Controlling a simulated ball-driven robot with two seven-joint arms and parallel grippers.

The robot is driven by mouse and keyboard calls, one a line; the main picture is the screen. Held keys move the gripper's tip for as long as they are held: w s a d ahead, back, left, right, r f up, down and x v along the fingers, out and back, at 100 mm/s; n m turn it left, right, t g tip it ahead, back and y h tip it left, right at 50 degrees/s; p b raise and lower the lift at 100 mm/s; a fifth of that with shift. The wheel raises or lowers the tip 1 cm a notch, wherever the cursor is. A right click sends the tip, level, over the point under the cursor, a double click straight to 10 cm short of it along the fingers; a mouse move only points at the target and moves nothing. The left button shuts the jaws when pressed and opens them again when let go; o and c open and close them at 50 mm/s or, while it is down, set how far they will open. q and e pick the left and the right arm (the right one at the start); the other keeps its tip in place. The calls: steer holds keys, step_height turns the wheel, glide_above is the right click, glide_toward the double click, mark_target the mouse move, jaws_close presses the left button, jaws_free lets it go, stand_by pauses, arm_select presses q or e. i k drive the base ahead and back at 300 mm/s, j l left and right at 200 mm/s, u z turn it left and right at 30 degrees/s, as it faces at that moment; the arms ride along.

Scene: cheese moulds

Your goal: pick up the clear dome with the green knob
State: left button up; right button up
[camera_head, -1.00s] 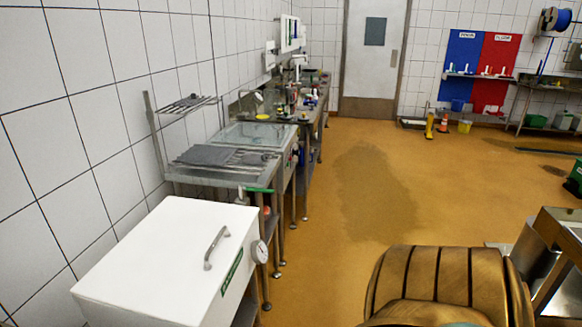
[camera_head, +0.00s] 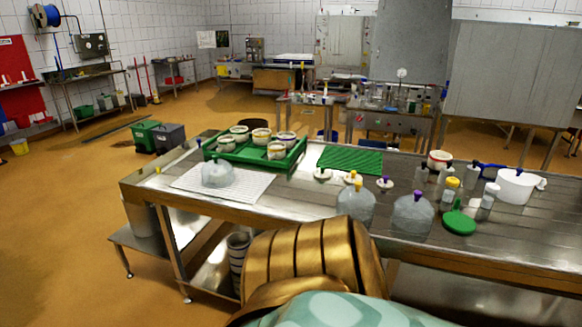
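A clear dome (camera_head: 217,173) sits on a white ribbed mat (camera_head: 190,186) at the left of the steel table (camera_head: 290,205); its knob colour is too small to tell. A second clear dome (camera_head: 355,207) with a yellow-orange knob stands near the table's front edge. A third clear dome (camera_head: 412,217) with a purple knob stands just to its right. Small white lid-like pieces with coloured knobs lie behind them; one piece (camera_head: 322,174) seems to have a dark green knob. Neither of my grippers is in view.
A green tray (camera_head: 296,158) with several moulds stands behind the mat, beside a green mat (camera_head: 358,159). Orange floor (camera_head: 60,250) is free at the left.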

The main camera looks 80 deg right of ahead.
mark_target(216, 173)
steer(key=z, duration=2.2)
